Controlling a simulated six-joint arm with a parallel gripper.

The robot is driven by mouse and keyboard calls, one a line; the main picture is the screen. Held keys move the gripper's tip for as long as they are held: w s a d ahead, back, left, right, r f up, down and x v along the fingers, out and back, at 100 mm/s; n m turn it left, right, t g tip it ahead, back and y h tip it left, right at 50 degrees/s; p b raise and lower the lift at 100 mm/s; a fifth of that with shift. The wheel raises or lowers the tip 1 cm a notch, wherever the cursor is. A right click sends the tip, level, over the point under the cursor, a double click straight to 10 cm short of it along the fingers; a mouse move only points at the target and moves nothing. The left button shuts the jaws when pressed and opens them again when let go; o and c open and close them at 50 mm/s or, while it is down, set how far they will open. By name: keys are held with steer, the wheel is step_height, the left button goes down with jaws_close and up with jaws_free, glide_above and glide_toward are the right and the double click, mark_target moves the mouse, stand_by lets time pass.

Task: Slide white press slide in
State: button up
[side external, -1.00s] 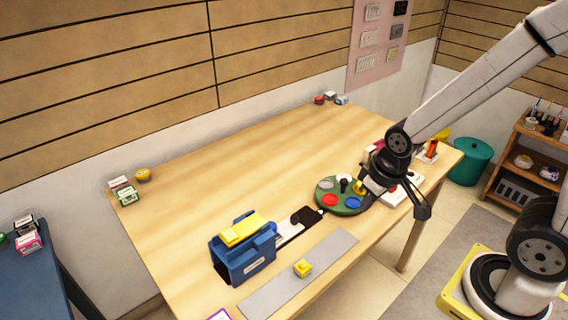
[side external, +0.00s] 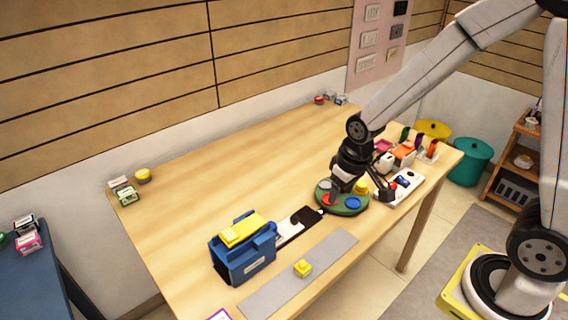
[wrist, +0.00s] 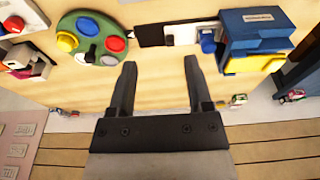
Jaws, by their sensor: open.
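The white press slide (side external: 287,230) sticks out of the right side of the blue press (side external: 245,264). A black plate (side external: 306,214) lies at its outer end. The press has a yellow top (side external: 243,232). In the wrist view the white slide (wrist: 183,33) lies between the black plate (wrist: 150,34) and the press (wrist: 250,32). My gripper (side external: 362,194) is over the round green tray, right of the slide and apart from it. In the wrist view my gripper (wrist: 160,62) is open, with nothing between its fingers.
The green round tray (side external: 322,205) holds coloured discs and a yellow piece. A grey strip (side external: 325,262) with a yellow block (side external: 302,268) lies in front of the press. A white device (side external: 402,190) and several small items stand at the right. The table's back middle is clear.

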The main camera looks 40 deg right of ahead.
steer(key=w+f, duration=0.4)
steer(key=w, duration=0.3)
steer(key=g, duration=0.2)
glide_above(295, 216)
steer(key=f, duration=0.5)
steer(key=shift+s, duration=0.35)
steer(key=shift+w+f, duration=0.35)
steer(key=shift+f, duration=0.15)
steer(key=shift+f, duration=0.15)
steer(key=shift+f, duration=3.75)
jaws_close()
